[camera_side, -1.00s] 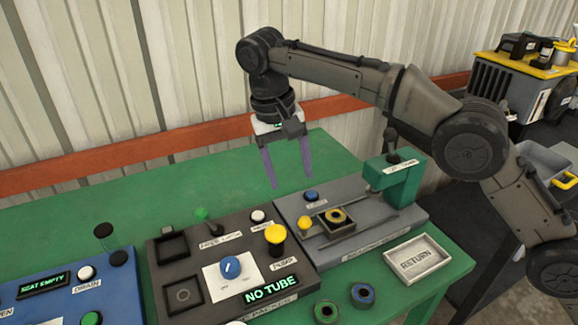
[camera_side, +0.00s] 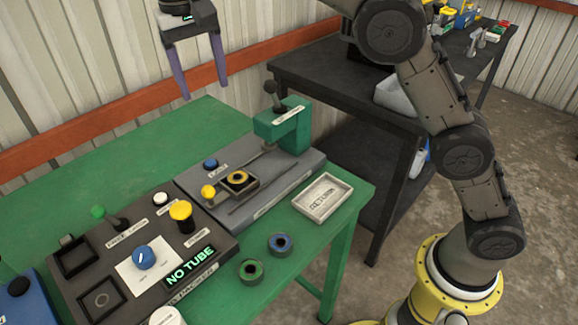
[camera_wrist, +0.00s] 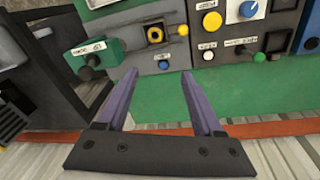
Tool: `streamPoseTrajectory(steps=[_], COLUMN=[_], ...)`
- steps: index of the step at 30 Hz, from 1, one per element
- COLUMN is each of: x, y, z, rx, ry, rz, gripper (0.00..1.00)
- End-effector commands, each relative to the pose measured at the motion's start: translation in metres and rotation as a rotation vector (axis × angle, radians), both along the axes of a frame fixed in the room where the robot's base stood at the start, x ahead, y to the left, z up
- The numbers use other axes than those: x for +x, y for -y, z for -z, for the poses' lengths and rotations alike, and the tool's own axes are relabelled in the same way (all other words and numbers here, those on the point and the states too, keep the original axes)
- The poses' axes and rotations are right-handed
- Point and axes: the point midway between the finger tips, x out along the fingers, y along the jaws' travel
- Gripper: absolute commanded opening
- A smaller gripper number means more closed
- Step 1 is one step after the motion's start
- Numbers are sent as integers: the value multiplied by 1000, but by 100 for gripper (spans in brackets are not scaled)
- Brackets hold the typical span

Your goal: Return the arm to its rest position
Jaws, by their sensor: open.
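My gripper (camera_side: 205,84) is high at the upper left of the side view, above the back of the green table and near the wall. Its two purple fingers are apart with nothing between them. In the wrist view my gripper (camera_wrist: 160,100) is also open and empty, with the green table's bare back strip beyond the fingers. My arm stretches from its yellow-ringed base at the lower right up past the top edge of the side view, so part of it is out of frame.
A dark bench (camera_side: 330,70) stands behind.

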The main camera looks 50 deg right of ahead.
Motion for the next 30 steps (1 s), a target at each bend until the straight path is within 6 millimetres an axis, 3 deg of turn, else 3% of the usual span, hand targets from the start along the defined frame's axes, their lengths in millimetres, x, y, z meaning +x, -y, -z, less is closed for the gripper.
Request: streamPoseTrajectory(steps=[1,6,10,15,23,30], x=[-11,-51,-87,-139,-223,-289], y=[21,74,108,146,183,198], z=[-20,-61,-78,-84,-53,17], rx=[12,43,65,84,94,79], ry=[20,78,123,186,282,358], rz=[27,68,77,68,15,-79], gripper=[68,68,68,68,68,68])
